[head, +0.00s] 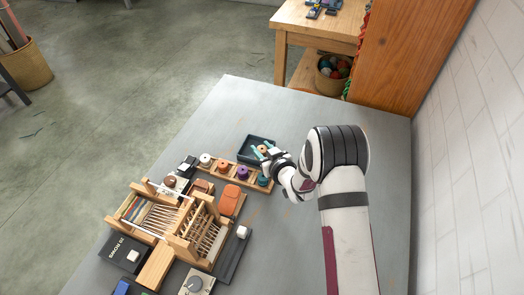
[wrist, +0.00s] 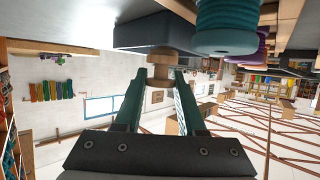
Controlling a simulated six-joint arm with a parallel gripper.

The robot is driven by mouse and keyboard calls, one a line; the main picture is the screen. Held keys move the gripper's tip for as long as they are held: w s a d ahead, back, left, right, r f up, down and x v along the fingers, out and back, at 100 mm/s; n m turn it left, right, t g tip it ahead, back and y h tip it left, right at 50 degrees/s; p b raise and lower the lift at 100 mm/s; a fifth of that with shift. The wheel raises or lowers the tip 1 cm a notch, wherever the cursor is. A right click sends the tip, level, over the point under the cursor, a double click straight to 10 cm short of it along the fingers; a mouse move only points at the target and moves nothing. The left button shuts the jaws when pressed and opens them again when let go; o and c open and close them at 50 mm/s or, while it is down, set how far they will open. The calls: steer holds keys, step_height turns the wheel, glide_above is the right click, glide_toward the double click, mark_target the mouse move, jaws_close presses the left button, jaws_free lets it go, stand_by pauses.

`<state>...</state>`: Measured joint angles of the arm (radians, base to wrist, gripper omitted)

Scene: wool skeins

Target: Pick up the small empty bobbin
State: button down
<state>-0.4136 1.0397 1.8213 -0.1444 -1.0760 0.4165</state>
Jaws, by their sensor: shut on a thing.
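The small empty bobbin (wrist: 163,54), bare light wood with a flanged end, sits between my fingertips in the wrist view. My gripper (wrist: 162,78) has teal fingers and is shut on it. In the head view my gripper (head: 262,152) is at the dark tray (head: 250,139), beyond the spool rack; the bobbin is too small there to make out clearly. In the wrist view the dark tray (wrist: 140,35) lies right beside the bobbin; I cannot tell whether they touch.
A wooden rack (head: 233,180) holds wound spools, including a teal spool (wrist: 227,30) and a purple spool (wrist: 262,45) close to my gripper. A wooden loom (head: 160,215) and an orange object (head: 230,200) stand to the left. The grey table's far end is clear.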

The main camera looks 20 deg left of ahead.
step_height(320, 180, up, 4)
steer(key=shift+d+r, duration=0.15)
steer(key=shift+r, duration=0.1)
steer(key=d+r, duration=0.6)
steer(key=d, duration=0.5)
steer(key=shift+d+r, duration=0.2)
steer(key=shift+r, duration=0.05)
glide_above(263, 149)
steer(key=w, duration=0.3)
steer(key=f, duration=0.3)
steer(key=a+f, duration=0.1)
steer(key=f, duration=0.3)
steer(key=shift+a+f, duration=0.25)
steer(key=shift+a, duration=0.05)
steer(key=shift+c, duration=2.1)
jaws_free()
